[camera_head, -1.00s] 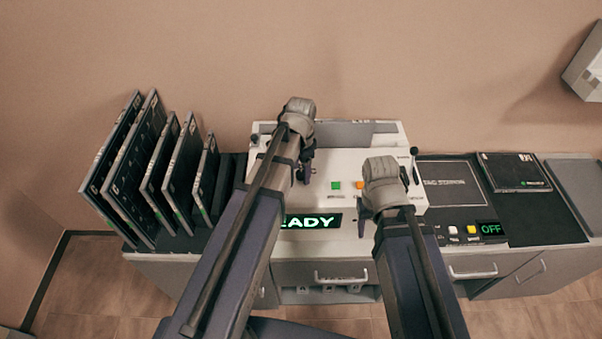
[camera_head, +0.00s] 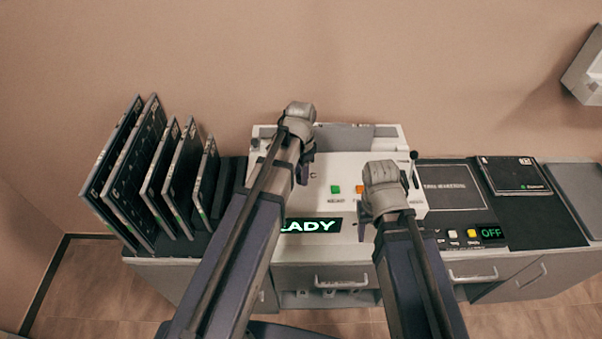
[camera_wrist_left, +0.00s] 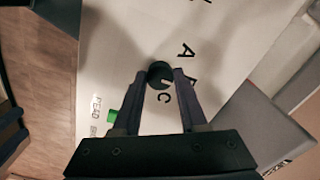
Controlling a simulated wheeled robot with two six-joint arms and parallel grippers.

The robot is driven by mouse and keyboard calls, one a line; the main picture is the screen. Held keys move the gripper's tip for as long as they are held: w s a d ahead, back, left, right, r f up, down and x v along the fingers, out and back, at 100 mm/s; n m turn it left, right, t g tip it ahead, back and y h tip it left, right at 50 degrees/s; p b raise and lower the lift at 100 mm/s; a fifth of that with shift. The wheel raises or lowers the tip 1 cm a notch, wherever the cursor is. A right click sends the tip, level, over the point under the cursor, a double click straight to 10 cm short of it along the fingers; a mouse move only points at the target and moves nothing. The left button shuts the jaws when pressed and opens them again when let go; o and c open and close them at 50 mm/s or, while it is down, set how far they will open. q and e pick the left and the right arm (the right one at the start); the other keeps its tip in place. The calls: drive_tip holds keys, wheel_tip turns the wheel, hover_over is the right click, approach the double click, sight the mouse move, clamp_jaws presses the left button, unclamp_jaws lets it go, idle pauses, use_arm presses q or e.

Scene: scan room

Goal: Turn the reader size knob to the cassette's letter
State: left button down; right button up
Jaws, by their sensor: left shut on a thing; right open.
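The white reader (camera_head: 345,168) stands in the middle of the counter, its display (camera_head: 312,225) partly covered by my left arm but showing "ADY". The dark round size knob (camera_wrist_left: 160,73) shows in the left wrist view, with letters around it, among them A and C. My left gripper (camera_wrist_left: 158,80) is shut on the knob, one finger on each side. In the head view my left gripper (camera_head: 303,173) is over the reader's left part and hides the knob. My right gripper (camera_head: 364,222) is open and empty at the reader's front right. A dark cassette (camera_head: 515,174) lies flat at the right; its letter is too small to read.
Several dark cassettes (camera_head: 130,170) stand in a rack at the left. A green button (camera_head: 335,189) and an orange one sit on the reader. A small panel reading "OFF" (camera_head: 491,232) is at the right. The drawer handle (camera_head: 342,281) juts out below.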

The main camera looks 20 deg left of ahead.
use_arm(q)
drive_tip(key=shift+n, duration=0.3)
drive_tip(key=n, duration=0.5)
drive_tip(key=shift+n, duration=0.4)
drive_tip(key=n, duration=0.5)
drive_tip(key=shift+n, duration=0.4)
drive_tip(key=shift+c, duration=2.2)
unclamp_jaws()
drive_tip(key=shift+r, duration=0.15)
